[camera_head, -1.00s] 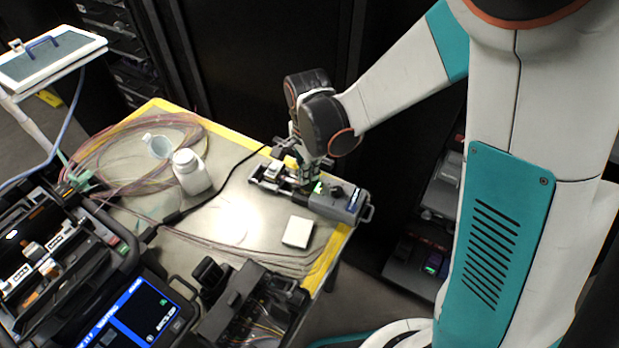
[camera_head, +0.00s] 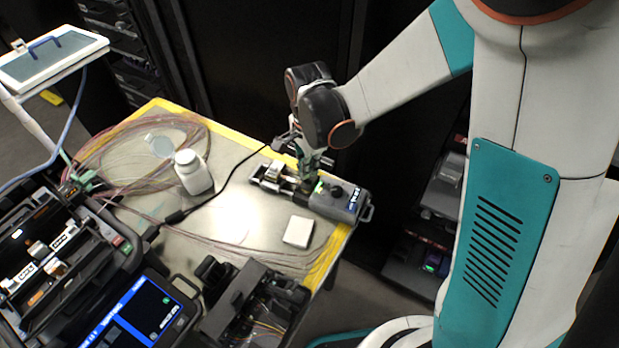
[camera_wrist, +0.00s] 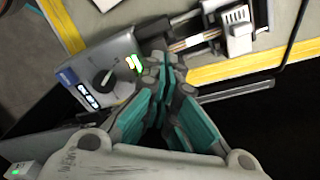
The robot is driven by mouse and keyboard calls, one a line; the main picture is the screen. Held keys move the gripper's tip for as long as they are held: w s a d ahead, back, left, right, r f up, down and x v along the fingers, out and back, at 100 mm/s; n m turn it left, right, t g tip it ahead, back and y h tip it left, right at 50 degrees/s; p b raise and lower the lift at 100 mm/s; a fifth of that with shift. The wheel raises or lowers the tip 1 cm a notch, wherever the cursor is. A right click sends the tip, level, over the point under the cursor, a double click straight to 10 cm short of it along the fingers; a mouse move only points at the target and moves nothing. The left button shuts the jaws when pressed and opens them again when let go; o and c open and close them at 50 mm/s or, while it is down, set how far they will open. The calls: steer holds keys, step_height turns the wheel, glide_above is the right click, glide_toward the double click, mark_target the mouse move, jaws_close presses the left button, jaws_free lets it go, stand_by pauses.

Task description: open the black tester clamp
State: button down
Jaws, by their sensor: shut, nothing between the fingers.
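The grey tester (camera_head: 345,201) with a dark knob sits near the far right corner of the table. It also shows in the wrist view (camera_wrist: 103,72), with a green-lit display. Its clamp section (camera_head: 270,176), with light metal blocks, extends to the left; in the wrist view the metal block (camera_wrist: 236,30) is at upper right. The black clamp part is mostly hidden by my fingers, so I cannot tell whether it is open. My gripper (camera_wrist: 163,62) is shut and empty, pointing down at the tester between the display and the metal blocks. Contact cannot be made out.
A white block (camera_head: 298,231) lies in front of the tester. A splicer with a screen (camera_head: 150,306) and a black open case (camera_head: 247,306) stand nearer. The table has yellow edges (camera_head: 221,131).

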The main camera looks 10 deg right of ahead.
steer(key=shift+r, duration=0.1)
step_height(320, 180, up, 8)
steer(key=w+d+p, duration=0.1)
steer(key=w+p, duration=0.1)
steer(key=p, duration=0.3)
steer(key=shift+w+d, duration=0.25)
steer(key=shift+d, duration=0.05)
stand_by(0.4)
stand_by(0.6)
